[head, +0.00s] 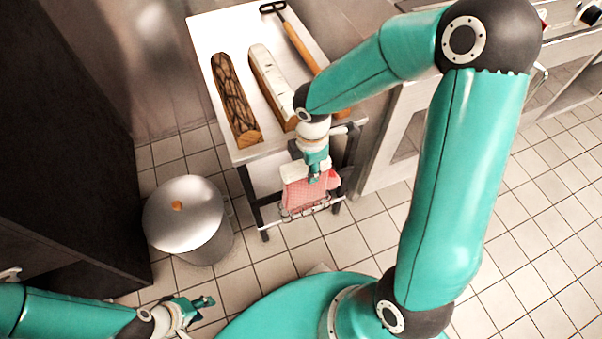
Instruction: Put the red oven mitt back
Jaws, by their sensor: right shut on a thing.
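The red oven mitt (299,195) is pinkish red with a pale cuff and hangs at the front end of a small side table. My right gripper (314,174) is shut on the mitt near its upper part and covers some of it. A wire rail or rack (305,212) shows at the mitt's lower edge; I cannot tell whether the mitt touches it. My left gripper (205,309) is low at the left, empty and far from the mitt, with its fingertips apart.
The white-topped table (215,38) holds a dark patterned log (234,100), a pale log (270,85) and a wooden-handled tool (300,45). A metal bin (185,215) stands to the left. A steel counter (408,125) is at the right. Tiled floor is open at the lower right.

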